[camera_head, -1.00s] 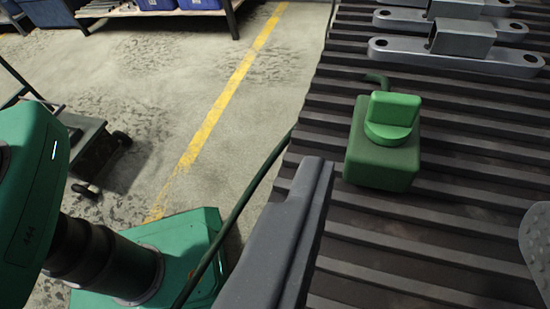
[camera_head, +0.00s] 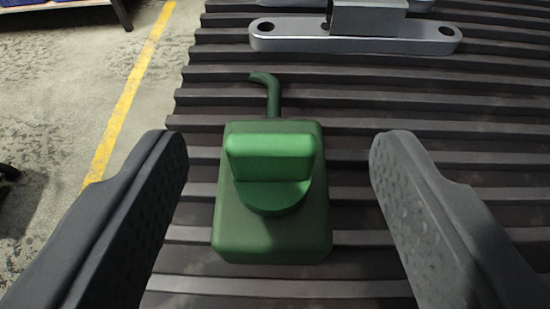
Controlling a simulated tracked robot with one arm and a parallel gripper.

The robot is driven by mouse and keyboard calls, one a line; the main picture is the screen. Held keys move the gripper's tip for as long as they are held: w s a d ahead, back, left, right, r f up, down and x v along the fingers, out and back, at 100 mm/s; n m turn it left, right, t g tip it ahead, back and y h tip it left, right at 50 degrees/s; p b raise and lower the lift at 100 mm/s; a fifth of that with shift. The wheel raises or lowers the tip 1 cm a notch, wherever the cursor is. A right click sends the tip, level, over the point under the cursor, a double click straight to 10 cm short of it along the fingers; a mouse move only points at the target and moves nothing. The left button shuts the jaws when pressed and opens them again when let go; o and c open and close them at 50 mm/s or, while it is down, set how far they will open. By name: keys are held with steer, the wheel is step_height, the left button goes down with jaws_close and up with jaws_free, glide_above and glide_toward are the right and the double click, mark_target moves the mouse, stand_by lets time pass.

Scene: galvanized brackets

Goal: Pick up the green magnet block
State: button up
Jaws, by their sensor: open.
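The green magnet block (camera_head: 272,232) sits on the dark ribbed surface (camera_head: 345,235). It is a dark green box with a brighter green knob on top and a short curved green hook or cable at its far end. My gripper (camera_head: 278,150) is open, with one dark grey finger to the left of the block and the other to the right. Gaps show between the block and both fingers, and neither touches it. The fingers' rear parts run out of the bottom of the frame.
A galvanized bracket (camera_head: 290,36) with holes at its ends lies behind the block, and part of another shows beyond it. At left, past the ribbed surface's edge, is a concrete floor with a yellow line (camera_head: 128,98). The ribbed surface right of the block is bare.

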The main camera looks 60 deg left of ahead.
mark_target(276, 154)
steer(key=shift+b+x, duration=0.4)
steer(key=shift+x, duration=1.5)
steer(key=shift+s+f, duration=0.1)
jaws_close()
